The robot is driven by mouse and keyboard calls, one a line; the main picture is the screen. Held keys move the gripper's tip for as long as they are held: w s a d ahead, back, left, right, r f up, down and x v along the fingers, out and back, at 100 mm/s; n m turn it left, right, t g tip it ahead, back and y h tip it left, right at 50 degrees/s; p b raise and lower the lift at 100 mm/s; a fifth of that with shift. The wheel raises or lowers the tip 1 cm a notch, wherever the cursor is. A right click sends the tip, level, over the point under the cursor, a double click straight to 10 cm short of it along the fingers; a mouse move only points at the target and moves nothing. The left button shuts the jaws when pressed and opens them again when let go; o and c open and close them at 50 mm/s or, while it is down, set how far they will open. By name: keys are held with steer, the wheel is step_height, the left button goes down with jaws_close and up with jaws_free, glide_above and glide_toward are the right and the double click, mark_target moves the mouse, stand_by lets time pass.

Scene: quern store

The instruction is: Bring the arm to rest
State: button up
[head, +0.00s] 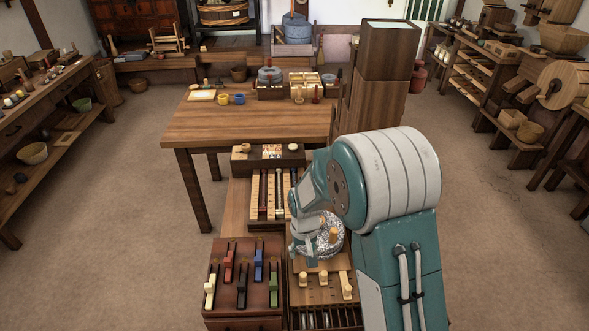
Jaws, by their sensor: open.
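My arm, teal and white, rises from the lower right and bends at a large joint near the middle. Its forearm is foreshortened and its wrist hangs down over the low bench. My gripper (309,262) is small at the wrist's lower end, beside a speckled grey round stone (328,240) with a wooden peg handle. Its fingers are hard to make out, and I see nothing held in it. I cannot tell whether it touches the stone or the bench.
Close by are a dark red box (222,301) with coloured levers, a pegged wooden board (318,290) and a slotted rack (257,215). A wooden table (245,124) stands beyond, with a tall wooden block (386,55) at its right. Shelves line both sides; the floor (130,215) at left is clear.

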step_height(320, 180, up, 11)
steer(key=s+d+t, duration=0.1)
steer(key=s+d, duration=0.2)
steer(key=s+d+r+m+t, duration=0.1)
steer(key=s+d+r+t, duration=0.1)
steer(key=s+r, duration=0.6)
steer(key=s+d+r+t, duration=0.2)
steer(key=s+d+r, duration=0.3)
steer(key=s+r, duration=0.3)
steer(key=s, duration=0.3)
steer(key=shift+r+m+t, duration=0.2)
steer(key=shift+m+t, duration=0.1)
steer(key=shift+m, duration=0.1)
